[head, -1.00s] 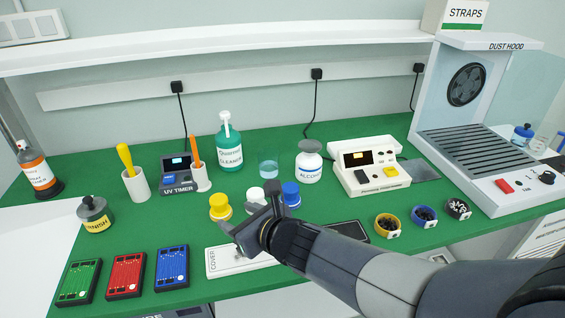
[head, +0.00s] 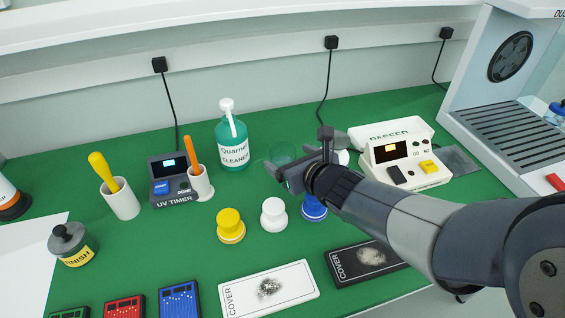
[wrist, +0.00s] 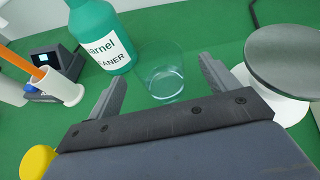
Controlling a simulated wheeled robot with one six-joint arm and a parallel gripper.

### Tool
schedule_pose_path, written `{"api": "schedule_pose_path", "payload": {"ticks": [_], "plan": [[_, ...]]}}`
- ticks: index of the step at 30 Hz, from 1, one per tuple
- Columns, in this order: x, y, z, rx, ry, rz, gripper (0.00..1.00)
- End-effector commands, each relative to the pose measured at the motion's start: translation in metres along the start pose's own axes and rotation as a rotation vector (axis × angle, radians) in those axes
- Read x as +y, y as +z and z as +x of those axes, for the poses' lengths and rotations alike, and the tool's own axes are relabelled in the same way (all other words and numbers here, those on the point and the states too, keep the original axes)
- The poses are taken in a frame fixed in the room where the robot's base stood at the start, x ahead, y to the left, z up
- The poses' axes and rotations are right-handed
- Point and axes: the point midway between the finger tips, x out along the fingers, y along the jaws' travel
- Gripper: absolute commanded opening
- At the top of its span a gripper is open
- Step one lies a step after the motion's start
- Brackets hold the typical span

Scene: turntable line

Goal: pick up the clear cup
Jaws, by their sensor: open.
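The clear cup (wrist: 161,78) stands upright on the green mat in the wrist view, just beyond and between my open fingers. In the head view the clear cup (head: 281,153) is faint and partly hidden behind my gripper (head: 305,165). In the wrist view my gripper (wrist: 165,92) is open and empty, its two fingers apart on either side of the cup's near side.
The green cleaner bottle (wrist: 98,35) stands close left of the cup. Yellow (head: 231,225), white (head: 273,214) and blue (head: 314,207) capped jars stand in front. The UV timer (head: 172,180) is left.

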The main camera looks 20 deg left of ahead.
Motion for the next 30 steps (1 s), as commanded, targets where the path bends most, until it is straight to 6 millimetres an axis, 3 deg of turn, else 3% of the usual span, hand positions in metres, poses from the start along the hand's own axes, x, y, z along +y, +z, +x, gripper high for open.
{"api": "schedule_pose_path", "payload": {"ticks": [16,25,30], "plan": [[0.0,0.0,0.054,0.001,0.001,0.0,0.82],[0.0,0.001,0.057,-0.001,0.0,0.0,0.82],[0.0,0.001,0.056,-0.001,0.0,0.0,0.69]]}}
